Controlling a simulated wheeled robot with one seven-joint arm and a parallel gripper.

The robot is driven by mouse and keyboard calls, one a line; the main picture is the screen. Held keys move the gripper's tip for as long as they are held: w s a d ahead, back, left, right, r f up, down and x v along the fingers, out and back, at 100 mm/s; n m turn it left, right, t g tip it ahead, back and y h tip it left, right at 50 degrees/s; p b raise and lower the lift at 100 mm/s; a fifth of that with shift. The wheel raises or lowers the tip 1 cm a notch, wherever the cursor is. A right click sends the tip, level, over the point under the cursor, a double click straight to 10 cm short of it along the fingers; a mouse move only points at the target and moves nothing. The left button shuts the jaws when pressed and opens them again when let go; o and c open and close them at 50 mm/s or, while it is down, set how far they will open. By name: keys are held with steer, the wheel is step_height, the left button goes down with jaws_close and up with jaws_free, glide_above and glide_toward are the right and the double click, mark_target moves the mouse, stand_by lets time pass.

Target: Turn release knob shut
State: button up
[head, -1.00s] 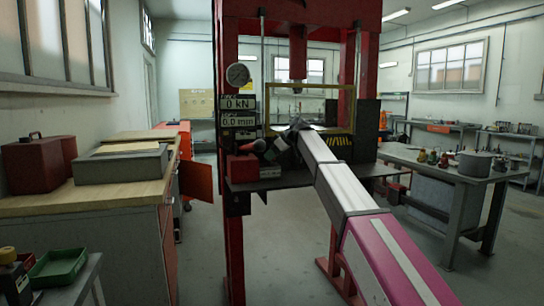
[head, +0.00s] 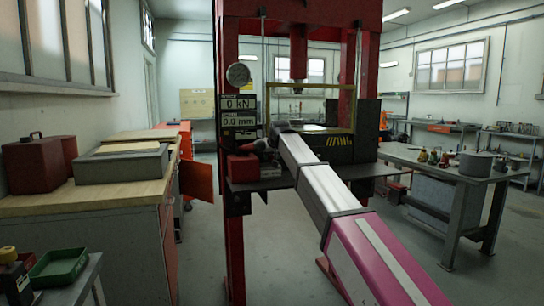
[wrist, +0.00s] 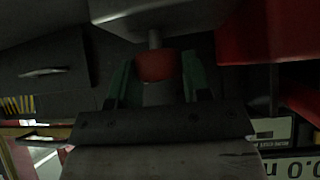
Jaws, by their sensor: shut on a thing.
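The release knob (wrist: 155,66) is a small red, rounded knob on a short grey stem in the wrist view. My gripper (wrist: 157,72) has green-sided fingers, one on each side of the knob, and is shut on it. The stem runs up from the knob to a pale grey body (wrist: 155,16) at the top of the picture. My fingers and the knob cannot be made out clearly there.
A red block (head: 243,168) sits on the press's left side, below the displays (head: 238,112) reading 0 kN and 0.0 mm. A yellow-framed guard (head: 352,105) stands on the press. A wooden-topped bench (head: 70,205) is at left, and a grey table (head: 460,172) is at right.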

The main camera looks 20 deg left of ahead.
steer(key=shift+s+a+m+t+h, duration=0.1)
steer(key=shift+m+t+h, duration=0.5)
steer(key=shift+m+h, duration=1.4)
steer(key=shift+m+y, duration=0.3)
steer(key=shift+m, duration=0.1)
steer(key=o, duration=0.9)
steer(key=shift+o, duration=0.2)
steer(key=shift+n, duration=0.3)
